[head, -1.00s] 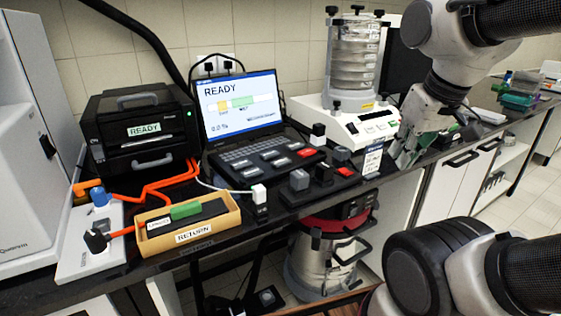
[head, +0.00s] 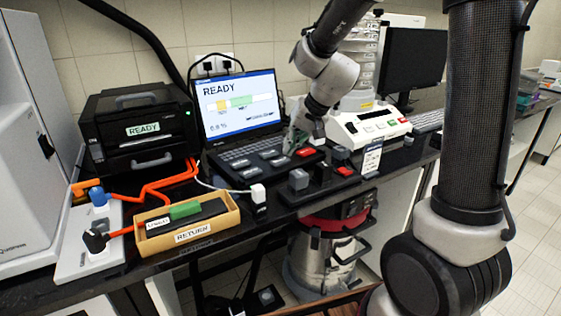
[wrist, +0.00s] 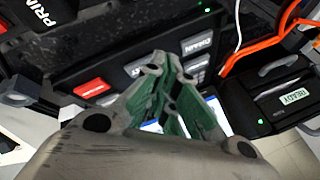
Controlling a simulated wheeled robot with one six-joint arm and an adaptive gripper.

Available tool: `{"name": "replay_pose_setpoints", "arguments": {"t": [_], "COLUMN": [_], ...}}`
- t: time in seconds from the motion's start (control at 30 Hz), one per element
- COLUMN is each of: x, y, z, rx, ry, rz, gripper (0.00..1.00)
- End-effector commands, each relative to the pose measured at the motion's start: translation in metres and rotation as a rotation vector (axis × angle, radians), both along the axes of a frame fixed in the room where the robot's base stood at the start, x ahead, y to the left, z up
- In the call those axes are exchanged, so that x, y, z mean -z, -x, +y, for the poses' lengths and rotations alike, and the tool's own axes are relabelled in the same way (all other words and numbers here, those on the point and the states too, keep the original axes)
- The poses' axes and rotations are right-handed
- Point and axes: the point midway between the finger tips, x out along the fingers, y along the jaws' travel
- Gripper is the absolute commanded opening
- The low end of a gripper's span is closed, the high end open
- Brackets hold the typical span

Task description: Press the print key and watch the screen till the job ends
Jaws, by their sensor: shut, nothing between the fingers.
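The laptop screen (head: 238,104) reads READY above a bar with yellow and green parts; the small percentage is hard to read. Its key panel (head: 235,180) has several grey keys and a red key (head: 305,152). My gripper (head: 291,150) is shut and empty at the panel's right side, close to the red key; contact cannot be told. In the wrist view my fingertips (wrist: 165,62) appear by the pale keys, with the red key (wrist: 92,88) to their left. Part of a "PRIN" label (wrist: 42,10) shows; which key it marks is unclear.
A black printer (head: 140,130) labelled READY stands left of the laptop. A RETURN tray (head: 190,232) is in front. The sieve shaker (head: 370,125) stands right of my gripper. A black block with grey and red buttons (head: 315,185) lies near the bench edge.

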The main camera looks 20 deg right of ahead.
Motion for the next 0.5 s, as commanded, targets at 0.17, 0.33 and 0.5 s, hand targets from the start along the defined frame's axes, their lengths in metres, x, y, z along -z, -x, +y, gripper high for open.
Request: {"name": "replay_pose_setpoints", "arguments": {"t": [0.17, 0.33, 0.5], "x": [-0.017, -0.035, -0.038], "y": [-0.06, -0.083, -0.087], "z": [0.006, 0.0, -0.004], "rx": [0.136, 0.212, 0.217], "ry": [-0.057, -0.07, -0.055], "rz": [-0.151, -0.246, -0.273], "gripper": [0.0, 0.0, 0.0]}}
